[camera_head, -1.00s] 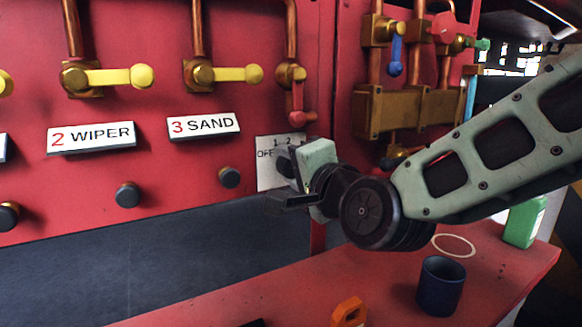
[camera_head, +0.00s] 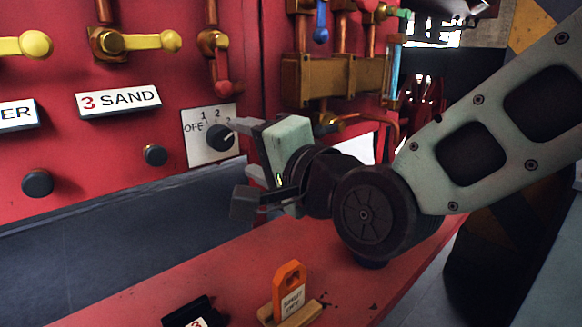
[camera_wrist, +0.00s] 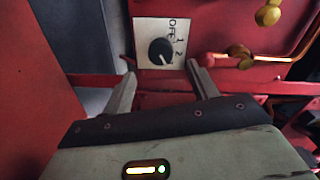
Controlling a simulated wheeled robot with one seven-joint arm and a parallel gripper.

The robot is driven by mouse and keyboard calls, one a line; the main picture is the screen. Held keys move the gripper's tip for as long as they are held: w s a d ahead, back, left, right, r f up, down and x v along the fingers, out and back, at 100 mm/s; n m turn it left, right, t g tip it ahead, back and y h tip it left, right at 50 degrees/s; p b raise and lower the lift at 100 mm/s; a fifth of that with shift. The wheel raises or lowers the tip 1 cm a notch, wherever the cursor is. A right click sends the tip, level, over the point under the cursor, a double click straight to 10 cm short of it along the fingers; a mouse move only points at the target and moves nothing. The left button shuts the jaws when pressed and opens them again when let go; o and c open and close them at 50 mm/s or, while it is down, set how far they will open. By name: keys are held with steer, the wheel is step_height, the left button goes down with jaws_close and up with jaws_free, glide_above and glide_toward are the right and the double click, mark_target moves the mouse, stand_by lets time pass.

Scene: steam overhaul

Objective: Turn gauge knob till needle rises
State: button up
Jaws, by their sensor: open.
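A black round knob (camera_head: 219,138) sits on a white plate (camera_head: 208,157) marked OFF, 1, 2 and a partly hidden number. The plate is on the red panel, left of my gripper (camera_head: 243,165). The knob's white mark points up and right, past the 2. My gripper is open and empty, apart from the knob. In the wrist view the knob (camera_wrist: 161,51) lies ahead, between and beyond the two fingertips (camera_wrist: 161,70). No gauge face or needle can be made out.
Yellow levers (camera_head: 150,41), a red-handled valve (camera_head: 222,85) and smaller black knobs (camera_head: 155,155) are on the panel. A brass block with pipes (camera_head: 330,78) is at right. An orange tag (camera_head: 290,285) stands on the red bench below.

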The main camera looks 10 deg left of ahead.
steer(key=v, duration=0.8)
steer(key=shift+s+d, duration=0.2)
steer(key=shift+d, duration=0.15)
steer(key=s+d+f+n+g+h, duration=0.1)
steer(key=d+f+n+g+h, duration=0.4)
steer(key=f, duration=0.6)
steer(key=s+d+f+n+g+h, duration=0.7)
steer(key=s+d, duration=0.3)
steer(key=d, duration=0.3)
step_height(320, 180, up, 12)
steer(key=n+p, duration=0.1)
steer(key=p, duration=1.2)
steer(key=shift+s+d+h+p, duration=0.3)
steer(key=shift+s+d, duration=0.05)
steer(key=shift+s, duration=0.05)
